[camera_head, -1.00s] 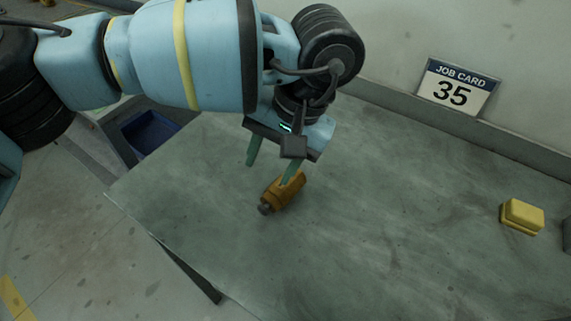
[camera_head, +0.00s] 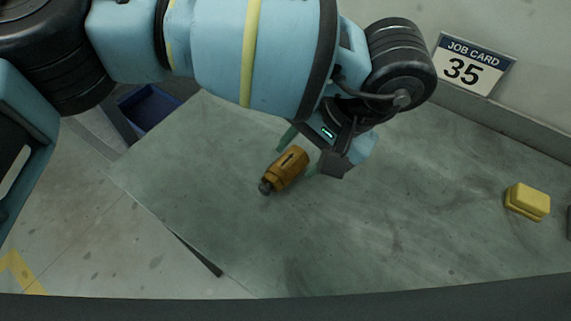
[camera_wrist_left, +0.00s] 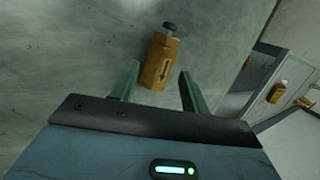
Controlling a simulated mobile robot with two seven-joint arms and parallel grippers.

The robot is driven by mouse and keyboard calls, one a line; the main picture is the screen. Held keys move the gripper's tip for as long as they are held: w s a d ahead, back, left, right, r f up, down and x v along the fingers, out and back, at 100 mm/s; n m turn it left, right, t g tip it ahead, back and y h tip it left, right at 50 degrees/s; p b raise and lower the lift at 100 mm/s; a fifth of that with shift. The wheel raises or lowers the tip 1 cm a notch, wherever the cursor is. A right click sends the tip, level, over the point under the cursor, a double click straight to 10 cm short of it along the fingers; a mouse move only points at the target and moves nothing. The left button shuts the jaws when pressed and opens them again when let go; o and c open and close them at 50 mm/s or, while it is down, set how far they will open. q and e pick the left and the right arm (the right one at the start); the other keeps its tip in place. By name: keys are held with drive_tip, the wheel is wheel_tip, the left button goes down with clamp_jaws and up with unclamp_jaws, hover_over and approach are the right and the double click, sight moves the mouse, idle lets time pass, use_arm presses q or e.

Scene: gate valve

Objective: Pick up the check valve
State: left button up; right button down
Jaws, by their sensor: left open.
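The check valve (camera_head: 287,169) is an orange-brown body with a dark arrow mark and a dark grey end fitting, lying on the grey table. My left gripper (camera_head: 300,153) is open at the valve's far end, with one green finger on each side in the head view. In the left wrist view, the valve (camera_wrist_left: 159,59) lies ahead of and partly between the two open green fingers (camera_wrist_left: 158,82). Its arrow faces the camera and its dark end points away. I cannot tell whether a finger touches it. My right gripper is not in view.
The grey table (camera_head: 400,230) has much clear surface. A yellow block (camera_head: 527,201) sits at the right. A job card sign reading 35 (camera_head: 470,65) stands by the back wall. A blue bin (camera_head: 150,108) is below the table's left side.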

sight(285, 169)
use_arm(q)
drive_tip(key=x, duration=0.3)
drive_tip(key=shift+s+a+f+p, duration=0.15)
drive_tip(key=shift+a+p, duration=0.15)
drive_tip(key=shift+a, duration=0.15)
drive_tip(key=shift+a+f, duration=0.2)
drive_tip(key=shift+f, duration=0.4)
drive_tip(key=shift+c, duration=0.4)
clamp_jaws()
drive_tip(key=shift+r, duration=0.1)
drive_tip(key=r, duration=0.3)
drive_tip(key=shift+s+a+r, duration=0.2)
drive_tip(key=shift+s, duration=0.05)
drive_tip(key=s+a, duration=0.2)
drive_tip(key=s, duration=0.2)
drive_tip(key=s+a+r+b, duration=0.1)
drive_tip(key=s+a, duration=0.2)
drive_tip(key=s, duration=0.1)
drive_tip(key=s+a, duration=0.2)
drive_tip(key=s, duration=0.3)
drive_tip(key=shift+s+a+r+b, duration=0.1)
drive_tip(key=shift+a+r+b, duration=0.15)
drive_tip(key=shift+a+b, duration=0.1)
